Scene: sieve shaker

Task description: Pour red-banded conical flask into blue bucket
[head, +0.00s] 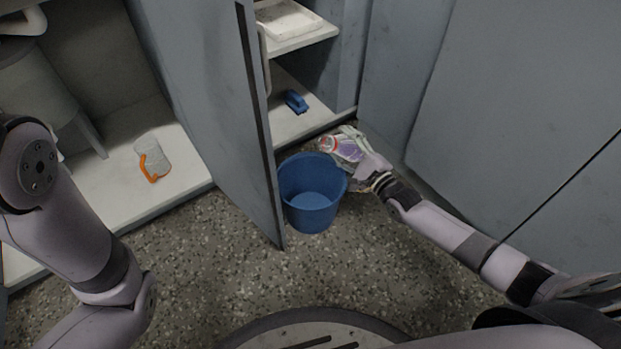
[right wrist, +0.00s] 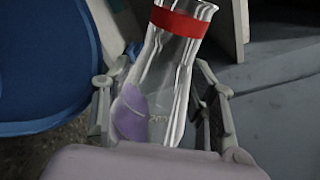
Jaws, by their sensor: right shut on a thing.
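The red-banded conical flask (head: 344,148) is clear glass with a red band at its neck and purple liquid inside. My right gripper (head: 357,152) is shut on it beside the upper right rim of the blue bucket (head: 311,199). The flask is tilted, its mouth pointing left near that rim. In the right wrist view the flask (right wrist: 165,85) sits between both fingers, with the liquid pooled toward the left wall. The blue bucket (right wrist: 45,70) is at the left there. The bucket stands upright on the floor; no liquid shows in it. My left gripper is out of view.
An open grey cabinet door (head: 213,110) stands just left of the bucket. A blue object (head: 296,101) lies on the cabinet's low shelf. Speckled floor (head: 230,270) is clear in front.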

